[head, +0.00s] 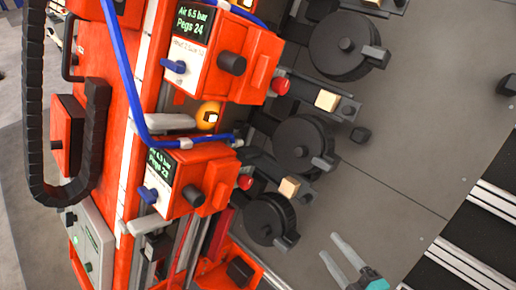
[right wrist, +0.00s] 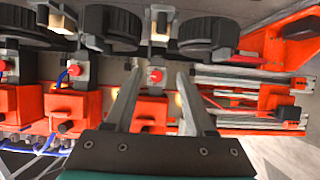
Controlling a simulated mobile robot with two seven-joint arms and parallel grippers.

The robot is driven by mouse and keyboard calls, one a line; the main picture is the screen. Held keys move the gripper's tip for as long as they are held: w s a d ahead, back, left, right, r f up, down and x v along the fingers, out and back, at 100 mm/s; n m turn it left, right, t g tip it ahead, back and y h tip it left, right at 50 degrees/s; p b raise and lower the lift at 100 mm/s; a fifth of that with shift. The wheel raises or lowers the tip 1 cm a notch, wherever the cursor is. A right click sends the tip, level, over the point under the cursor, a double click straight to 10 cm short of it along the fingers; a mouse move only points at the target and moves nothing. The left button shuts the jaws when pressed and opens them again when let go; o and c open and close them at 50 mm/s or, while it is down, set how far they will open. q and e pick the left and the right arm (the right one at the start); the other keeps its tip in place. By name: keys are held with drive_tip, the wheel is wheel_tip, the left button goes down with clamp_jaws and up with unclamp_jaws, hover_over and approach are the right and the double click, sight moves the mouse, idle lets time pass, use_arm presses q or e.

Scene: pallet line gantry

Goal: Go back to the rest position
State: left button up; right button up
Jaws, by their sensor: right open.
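My right gripper (head: 329,246) is at the bottom of the head view, with two grey fingers apart and nothing between them. It also shows in the right wrist view (right wrist: 159,75), open and empty, in front of a red knob (right wrist: 155,75) on an orange unit. It is to the right of the lowest black wheel (head: 269,219) in the head view, with a gap between them. My left gripper is in neither view.
Orange units labelled Pegs 24 (head: 237,57) and Pegs 23 (head: 192,180) stand on the left with a blue hose (head: 124,75). More black wheels (head: 302,143) line the grey panel (head: 420,130). Pale rails (head: 465,275) lie at lower right. The panel's middle is clear.

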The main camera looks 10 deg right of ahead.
drive_tip(key=s+d+f+m+g+h+b, duration=0.1)
drive_tip(key=s+d+f+m+g, duration=0.2)
drive_tip(key=f, duration=0.8)
drive_tip(key=s+f+m+g+h, duration=0.2)
drive_tip(key=s+f+m+g, duration=0.15)
drive_tip(key=f, duration=0.85)
drive_tip(key=s+a+f+m+g, duration=0.2)
drive_tip(key=s+f+m+g, duration=0.1)
drive_tip(key=s+f, duration=0.4)
drive_tip(key=s+a+f+m+g, duration=0.3)
drive_tip(key=s+f, duration=0.4)
drive_tip(key=s, duration=0.4)
drive_tip(key=shift+s+m+g+h+b, duration=0.2)
drive_tip(key=shift+m+g+h+b, duration=0.2)
drive_tip(key=shift+g, duration=0.45)
drive_tip(key=shift+f, duration=0.1)
